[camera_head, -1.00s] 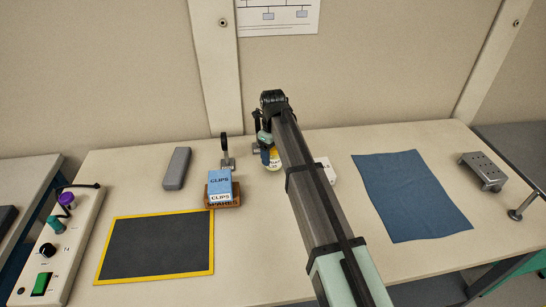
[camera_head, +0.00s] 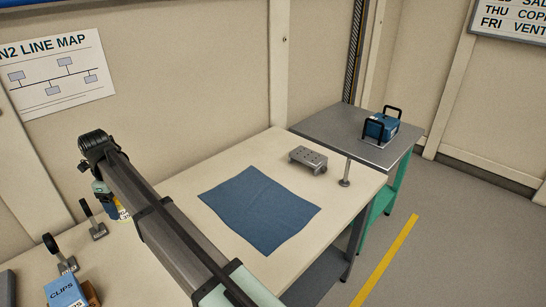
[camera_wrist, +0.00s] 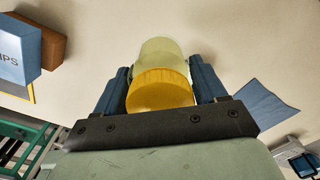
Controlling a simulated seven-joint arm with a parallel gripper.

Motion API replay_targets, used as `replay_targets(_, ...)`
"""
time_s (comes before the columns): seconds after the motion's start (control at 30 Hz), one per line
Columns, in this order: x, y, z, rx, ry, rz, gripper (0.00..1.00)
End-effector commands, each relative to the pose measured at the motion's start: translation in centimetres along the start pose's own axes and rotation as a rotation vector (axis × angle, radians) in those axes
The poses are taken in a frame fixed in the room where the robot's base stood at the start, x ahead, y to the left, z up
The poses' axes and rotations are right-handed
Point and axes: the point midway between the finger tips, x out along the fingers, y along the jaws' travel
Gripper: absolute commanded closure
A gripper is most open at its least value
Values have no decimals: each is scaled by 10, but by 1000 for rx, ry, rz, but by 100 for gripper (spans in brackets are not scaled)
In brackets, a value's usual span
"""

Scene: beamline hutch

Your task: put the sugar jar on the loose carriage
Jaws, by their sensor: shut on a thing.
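The sugar jar (camera_wrist: 161,90) has a yellow lid and a pale, see-through body in the wrist view. My gripper (camera_wrist: 160,75) is shut on it, with one blue finger on each side. In the head view the jar (camera_head: 124,211) shows its yellow label, partly hidden by my gripper (camera_head: 108,194) and arm, at the left part of the bench. I cannot tell whether its base touches the bench. A grey metal block with holes in its top (camera_head: 308,160), which looks like the loose carriage, stands at the bench's far right end, well apart from the jar.
A blue cloth (camera_head: 260,209) lies flat between my arm and the grey block. A blue clips box (camera_head: 66,292) and small black-topped stands (camera_head: 94,222) are at left. A metal post (camera_head: 345,172) stands by the bench edge. A side table (camera_head: 340,138) holds a blue handled case (camera_head: 380,127).

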Motion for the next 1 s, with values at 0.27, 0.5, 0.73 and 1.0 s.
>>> replay_targets(0.27, -2, -84, -72, 134, -2, -2, 74)
replay_targets(0.5, -6, -150, -140, 249, -5, -5, 74)
replay_targets(0.73, -10, -209, -210, 359, -7, -7, 74)
replay_targets(1.0, -17, -273, -299, 488, -10, -12, 74)
